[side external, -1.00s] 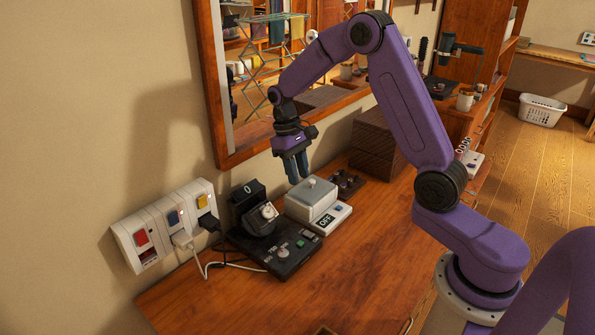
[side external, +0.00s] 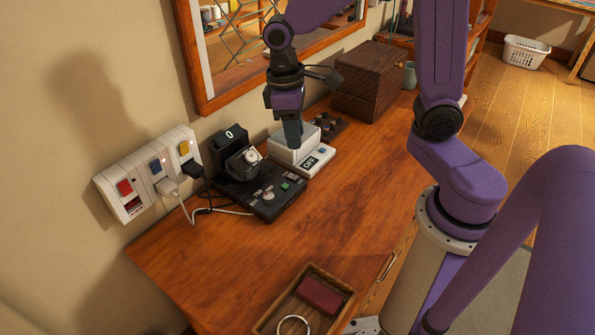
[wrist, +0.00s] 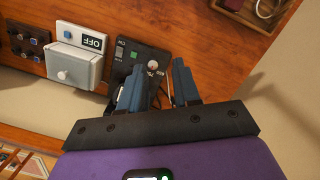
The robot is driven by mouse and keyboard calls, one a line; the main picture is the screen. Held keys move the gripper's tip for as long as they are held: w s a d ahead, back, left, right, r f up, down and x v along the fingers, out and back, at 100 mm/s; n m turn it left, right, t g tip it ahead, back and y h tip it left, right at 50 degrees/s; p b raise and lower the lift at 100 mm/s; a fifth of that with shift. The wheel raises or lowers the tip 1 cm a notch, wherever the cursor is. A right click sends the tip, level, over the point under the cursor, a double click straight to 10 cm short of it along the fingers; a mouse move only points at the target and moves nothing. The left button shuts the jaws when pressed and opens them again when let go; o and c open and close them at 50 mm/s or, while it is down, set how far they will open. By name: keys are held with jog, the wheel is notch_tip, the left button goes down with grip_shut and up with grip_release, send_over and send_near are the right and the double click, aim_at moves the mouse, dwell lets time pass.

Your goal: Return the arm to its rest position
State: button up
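My gripper (side external: 290,132) hangs from the purple arm with its blue-grey fingers pointing down, in front of the white lidded box in the side view. In the wrist view my gripper (wrist: 158,82) has its two fingers apart with nothing between them. The fingers lie over part of the black watch-winder-like unit (wrist: 135,57) in that view. I cannot tell the exact height above the table. The upper part of my arm runs out of the top of the side view.
The white box unit (side external: 318,160) reads OFF. The black unit (side external: 268,195) holds a watch and stands beside wall sockets (side external: 150,178) with cables. A dark wooden box (side external: 368,85) stands behind. A wooden tray (side external: 345,285) lies in front. The middle tabletop (side external: 340,210) is clear.

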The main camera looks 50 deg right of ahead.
jog(key=s+r+n+t+y, duration=0.1)
jog(key=s+n, duration=0.5)
jog(key=s, duration=1.2)
jog(key=shift+d+r+n, duration=0.25)
jog(key=shift+d+n, duration=0.05)
jog(key=shift+d, duration=0.05)
dwell(0.5)
